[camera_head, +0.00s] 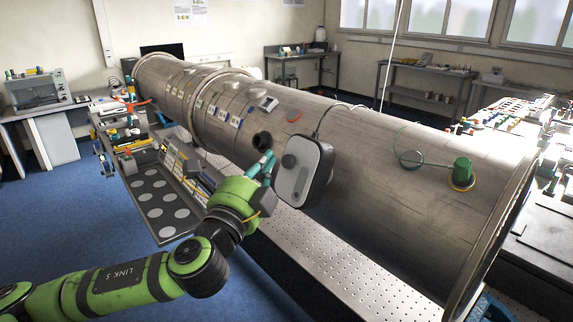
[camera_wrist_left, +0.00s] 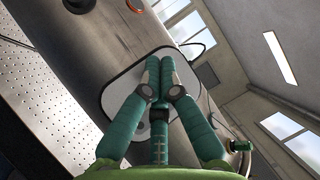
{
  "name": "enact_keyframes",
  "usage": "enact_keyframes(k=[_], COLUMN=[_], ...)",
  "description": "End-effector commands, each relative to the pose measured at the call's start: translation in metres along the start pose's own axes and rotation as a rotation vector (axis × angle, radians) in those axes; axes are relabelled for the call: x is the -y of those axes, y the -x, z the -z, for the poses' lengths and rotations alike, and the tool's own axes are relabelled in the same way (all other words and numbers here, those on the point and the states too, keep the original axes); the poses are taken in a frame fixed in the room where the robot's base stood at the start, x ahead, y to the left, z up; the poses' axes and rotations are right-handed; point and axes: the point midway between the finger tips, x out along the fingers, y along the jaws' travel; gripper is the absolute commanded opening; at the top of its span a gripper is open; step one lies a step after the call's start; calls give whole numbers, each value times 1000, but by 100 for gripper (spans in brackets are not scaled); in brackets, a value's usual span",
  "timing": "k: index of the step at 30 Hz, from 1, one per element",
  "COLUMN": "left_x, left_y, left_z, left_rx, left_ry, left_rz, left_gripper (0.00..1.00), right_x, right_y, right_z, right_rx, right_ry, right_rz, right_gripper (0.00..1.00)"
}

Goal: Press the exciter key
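The exciter appears to be the grey, rounded box with a dark rim and side (camera_head: 304,172), on the near side of the large metal pipe (camera_head: 380,170). My left gripper (camera_head: 266,160), with teal fingers, is at the box's left edge. In the left wrist view its fingers (camera_wrist_left: 160,70) are together and empty, in front of the grey face (camera_wrist_left: 119,90). They hide part of it, and I cannot tell whether they touch it. My right gripper is not in view.
A black round port (camera_head: 261,140) is on the pipe just behind my fingers. A green cylinder (camera_head: 462,171) stands on the pipe at right. A tool tray (camera_head: 160,200) with round pads is at left. A perforated bench top (camera_head: 330,270) runs below the pipe.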

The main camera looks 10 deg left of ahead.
Motion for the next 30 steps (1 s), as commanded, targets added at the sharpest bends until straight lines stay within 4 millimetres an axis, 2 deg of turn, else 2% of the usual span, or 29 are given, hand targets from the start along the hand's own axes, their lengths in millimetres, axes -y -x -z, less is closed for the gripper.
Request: enact_keyframes(k=[7, 30], left_x=[-7, -7], left_y=[-9, -10], left_z=[7, 7], left_rx=[0, 0], left_ry=[0, 0], left_rz=[0, -1], left_gripper=[0, 0], right_x=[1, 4], right_y=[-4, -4], right_z=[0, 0], right_rx=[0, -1], right_ry=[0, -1], right_rz=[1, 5], right_gripper=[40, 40])
